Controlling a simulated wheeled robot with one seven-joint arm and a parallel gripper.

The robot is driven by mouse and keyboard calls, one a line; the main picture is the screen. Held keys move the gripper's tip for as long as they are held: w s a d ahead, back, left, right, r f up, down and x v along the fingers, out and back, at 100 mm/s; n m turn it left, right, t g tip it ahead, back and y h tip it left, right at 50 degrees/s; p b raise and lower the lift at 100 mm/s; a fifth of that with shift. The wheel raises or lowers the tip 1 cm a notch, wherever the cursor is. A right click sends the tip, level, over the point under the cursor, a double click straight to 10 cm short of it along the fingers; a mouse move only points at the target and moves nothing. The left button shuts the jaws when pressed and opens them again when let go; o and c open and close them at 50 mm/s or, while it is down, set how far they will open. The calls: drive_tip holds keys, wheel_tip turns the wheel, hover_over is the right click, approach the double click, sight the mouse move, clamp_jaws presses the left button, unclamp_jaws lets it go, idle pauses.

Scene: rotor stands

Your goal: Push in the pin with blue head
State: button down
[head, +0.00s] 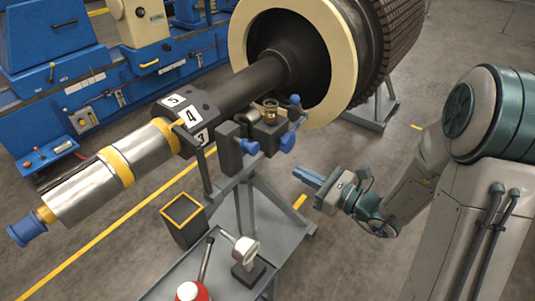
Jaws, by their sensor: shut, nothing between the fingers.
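Several blue heads show on the dark fixture beside the shaft. One blue head (249,147) is at the front left of the fixture, another blue head (287,142) is at its right side, and a blue ball-shaped head (295,99) stands above. I cannot tell which of them is the pin's head, or how far any is in. My gripper (303,175) is shut and empty. Its fingers point left, in free air to the lower right of the blue heads and apart from them.
The grey shaft (252,84) with a numbered block (190,116) runs into the large rotor (335,60). A grey stand (245,210) is below the fixture. Floor right of the stand is clear.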

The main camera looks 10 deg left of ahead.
sight(256, 150)
drive_tip(key=p+x, duration=0.2)
drive_tip(key=x, duration=0.9)
drive_tip(key=shift+w+a, duration=0.15)
drive_tip(key=shift+a, duration=0.25)
drive_tip(key=shift+w, duration=0.1)
